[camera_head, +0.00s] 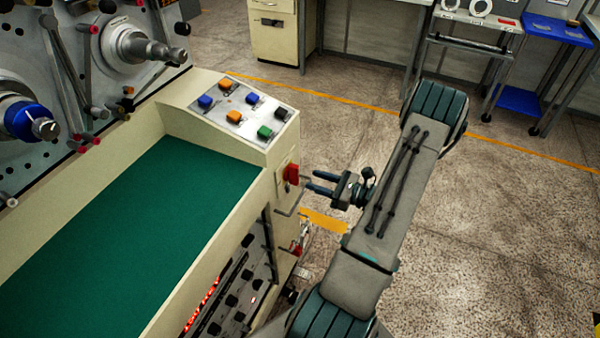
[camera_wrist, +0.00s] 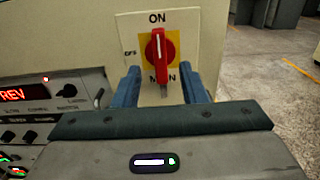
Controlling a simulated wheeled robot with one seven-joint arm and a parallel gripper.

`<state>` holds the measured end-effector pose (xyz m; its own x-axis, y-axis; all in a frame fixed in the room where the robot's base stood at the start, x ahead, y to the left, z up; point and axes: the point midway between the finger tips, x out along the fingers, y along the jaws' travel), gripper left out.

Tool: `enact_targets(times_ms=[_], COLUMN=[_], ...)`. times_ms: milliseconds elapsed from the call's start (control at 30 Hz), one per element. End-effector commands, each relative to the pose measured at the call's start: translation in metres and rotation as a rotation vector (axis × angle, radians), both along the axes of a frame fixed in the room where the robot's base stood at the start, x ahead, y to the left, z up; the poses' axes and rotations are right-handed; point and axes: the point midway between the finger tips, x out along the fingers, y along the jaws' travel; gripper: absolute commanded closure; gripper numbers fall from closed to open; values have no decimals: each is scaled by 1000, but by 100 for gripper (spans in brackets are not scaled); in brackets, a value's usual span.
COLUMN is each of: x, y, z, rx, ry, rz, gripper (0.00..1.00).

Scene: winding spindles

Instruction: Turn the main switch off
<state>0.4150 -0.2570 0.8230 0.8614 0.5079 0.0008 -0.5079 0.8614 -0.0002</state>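The main switch (camera_wrist: 158,48) is a red rotary knob on a yellow and white plate on the machine's cream side panel. In the wrist view its handle stands nearly upright, with its upper end towards ON and OFF marked at the left. The switch also shows in the head view (camera_head: 291,174), on the machine's end face. My gripper (camera_head: 308,183) points at it from the right. In the wrist view its two blue fingers (camera_wrist: 163,84) are apart, one on each side below the knob, with nothing between them that I can see gripped.
A button panel (camera_head: 243,112) with several coloured buttons sits above the switch. A wire guard (camera_head: 291,211) and a lower control panel (camera_head: 237,290) are below it. The floor (camera_head: 480,220) to the right is clear.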

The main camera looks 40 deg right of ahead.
Motion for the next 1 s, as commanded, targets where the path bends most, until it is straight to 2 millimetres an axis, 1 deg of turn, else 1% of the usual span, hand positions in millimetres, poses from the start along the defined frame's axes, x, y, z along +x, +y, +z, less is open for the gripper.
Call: enact_targets(times_ms=[33, 100, 300, 433, 733, 767, 800, 867, 900, 1000], x=[9, 20, 44, 50, 52, 52, 52, 52, 52, 52], y=[7, 13, 26, 30, 30, 30, 30, 30, 30, 30], z=[2, 1, 1, 0, 0, 0, 0, 0, 0, 0], rx=[2, 2, -1, 0, -1, -1, -1, -1, -1, -1], ry=[0, 1, 1, 0, 1, 1, 1, 1, 1, 1], rz=[4, 3, 1, -1, -1, -1, -1, -1, -1, -1], gripper=[62, 62, 62, 62, 62, 70, 81, 98, 100, 100])
